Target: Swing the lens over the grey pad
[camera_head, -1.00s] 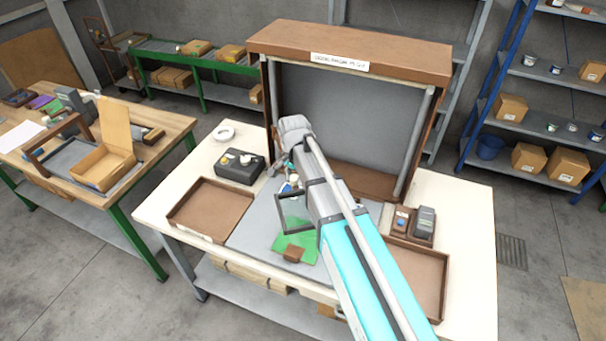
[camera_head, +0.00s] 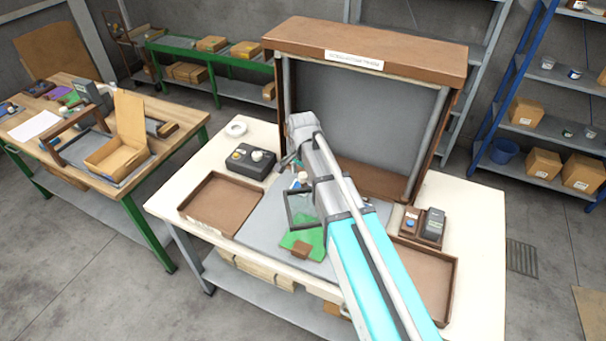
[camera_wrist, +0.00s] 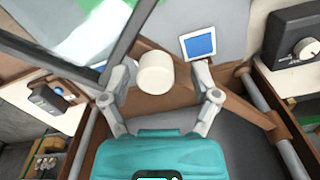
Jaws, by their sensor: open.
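The lens is a dark square frame with a clear pane (camera_head: 302,208). In the head view it stands tilted above the grey pad (camera_head: 255,230), near a green patch (camera_head: 303,243). Its dark frame also crosses the upper left of the wrist view (camera_wrist: 95,75). A cream cylindrical knob (camera_wrist: 155,73) sits by a brown bar in the wrist view. My gripper (camera_wrist: 161,78) is open, with one finger on each side of the knob. Whether the fingers touch it is unclear. In the head view my arm hides most of the gripper.
Brown trays stand left (camera_head: 222,203) and right (camera_head: 425,275) of the pad. A dark box with knobs (camera_head: 250,162) is at the back left. A brown-topped hood (camera_head: 365,50) rises behind. A blue-and-white square (camera_wrist: 199,44) lies beyond the knob.

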